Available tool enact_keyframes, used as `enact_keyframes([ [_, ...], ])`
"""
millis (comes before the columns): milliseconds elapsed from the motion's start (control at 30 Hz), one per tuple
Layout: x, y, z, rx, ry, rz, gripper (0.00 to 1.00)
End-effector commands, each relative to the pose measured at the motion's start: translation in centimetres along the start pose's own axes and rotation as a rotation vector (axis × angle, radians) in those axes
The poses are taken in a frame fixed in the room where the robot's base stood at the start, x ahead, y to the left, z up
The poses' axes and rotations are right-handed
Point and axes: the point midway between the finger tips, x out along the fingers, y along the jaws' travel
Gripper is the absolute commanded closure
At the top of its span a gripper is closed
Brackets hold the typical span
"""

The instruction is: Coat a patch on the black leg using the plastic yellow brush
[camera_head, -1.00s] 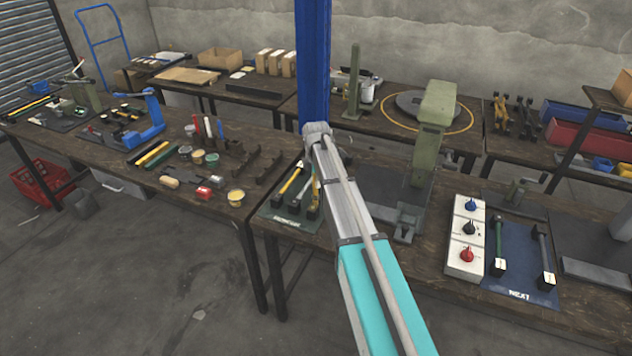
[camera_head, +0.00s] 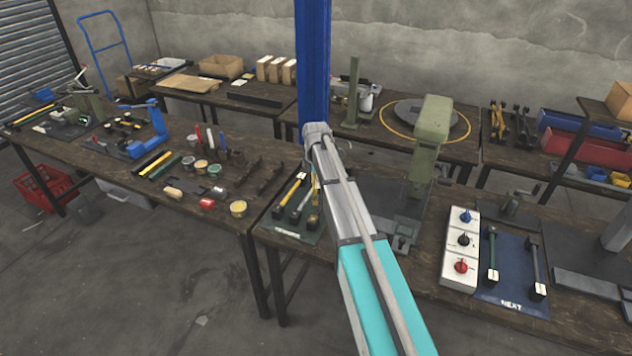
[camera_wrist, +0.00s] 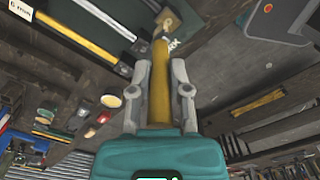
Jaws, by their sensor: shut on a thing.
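In the wrist view my gripper (camera_wrist: 164,85) is shut on a slim yellow handle (camera_wrist: 160,95), which I take to be the yellow brush. Its tip end is dark and tan, near a brass-coloured block, and its bristles are not clear. In the head view my arm hides most of the gripper; a bit of yellow shows beside the arm. A green mat (camera_head: 281,228) on the near bench carries a yellow bar (camera_head: 291,190) and a dark bar (camera_head: 302,203) with block ends. The dark bar may be the black leg. I cannot tell whether the brush touches it.
A green press (camera_head: 430,135) stands right of my arm. A white control box (camera_head: 459,247) and a blue "NEXT" mat (camera_head: 512,272) with two bars lie further right. Tins such as a yellow one (camera_head: 238,208) crowd the left bench (camera_head: 215,222). Floor in front is clear.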

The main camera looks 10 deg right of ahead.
Motion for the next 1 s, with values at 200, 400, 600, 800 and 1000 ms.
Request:
enact_keyframes([
  [200, -0.1, 0.0, 0.0, 0.000, 0.000, 0.000, 1.00],
  [400, -0.2, 0.0, 0.0, 0.000, 0.000, 0.000, 1.00],
  [600, -1.4, 0.0, 0.0, 0.000, 0.000, 0.000, 1.00],
  [800, -2.7, 0.0, 0.0, 0.000, 0.000, 0.000, 1.00],
  [1000, -3.1, 0.0, 0.0, 0.000, 0.000, 0.000, 1.00],
])
